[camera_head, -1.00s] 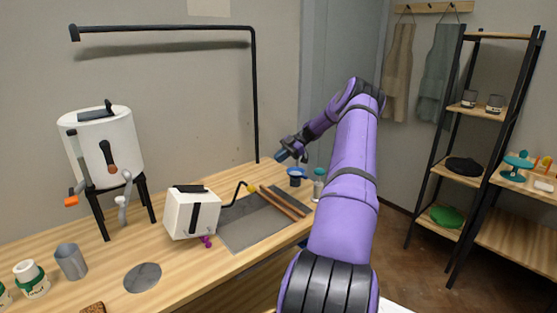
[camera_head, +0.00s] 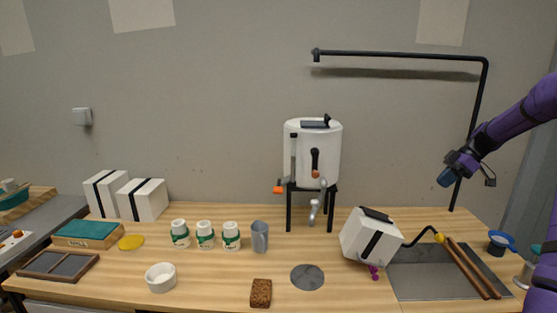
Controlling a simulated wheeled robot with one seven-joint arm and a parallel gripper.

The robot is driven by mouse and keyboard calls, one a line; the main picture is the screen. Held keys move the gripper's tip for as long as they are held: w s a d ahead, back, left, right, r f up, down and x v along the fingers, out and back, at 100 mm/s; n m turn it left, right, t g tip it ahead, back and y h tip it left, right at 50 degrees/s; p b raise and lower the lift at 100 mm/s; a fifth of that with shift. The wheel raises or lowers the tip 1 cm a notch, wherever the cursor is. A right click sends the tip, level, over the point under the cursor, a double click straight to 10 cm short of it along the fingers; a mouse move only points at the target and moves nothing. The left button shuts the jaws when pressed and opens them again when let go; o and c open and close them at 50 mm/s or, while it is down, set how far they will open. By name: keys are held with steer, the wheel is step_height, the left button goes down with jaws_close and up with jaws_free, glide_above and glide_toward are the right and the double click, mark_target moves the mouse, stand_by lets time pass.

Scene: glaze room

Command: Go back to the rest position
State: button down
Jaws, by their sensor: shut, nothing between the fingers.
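My gripper (camera_head: 446,179) is at the right of the head view, at the end of my purple arm. It is raised above the right part of the bench and points down and to the left. It is small and dark in this view; its fingers look closed, with nothing held. It is apart from the things on the bench. Part of my arm runs off the right edge of the picture.
The wooden bench (camera_head: 215,287) holds a white urn (camera_head: 303,155) on a black stand, a tilted white box (camera_head: 366,238), a grey mug (camera_head: 260,237), several white-and-green jars (camera_head: 205,236) and a white bowl (camera_head: 160,277). A black overhead pipe (camera_head: 400,55) stands near my arm. Air left of my gripper is clear.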

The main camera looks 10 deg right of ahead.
steer(key=s+a+r+m+h, duration=0.35)
steer(key=a+r, duration=0.35)
steer(key=a, duration=0.6)
steer(key=s+a+r+m+h, duration=0.2)
steer(key=s+a+r, duration=0.4)
steer(key=a, duration=0.6)
steer(key=s+a+r+m+t+h, duration=0.1)
steer(key=s+a, duration=0.4)
steer(key=s, duration=0.6)
steer(key=s+a+m+t+h, duration=0.1)
steer(key=s+a+m+t, duration=0.2)
steer(key=s+a+m, duration=0.3)
steer(key=s, duration=0.4)
steer(key=shift+s+a+r, duration=0.25)
steer(key=shift+s+r, duration=0.1)
steer(key=shift+r, duration=0.05)
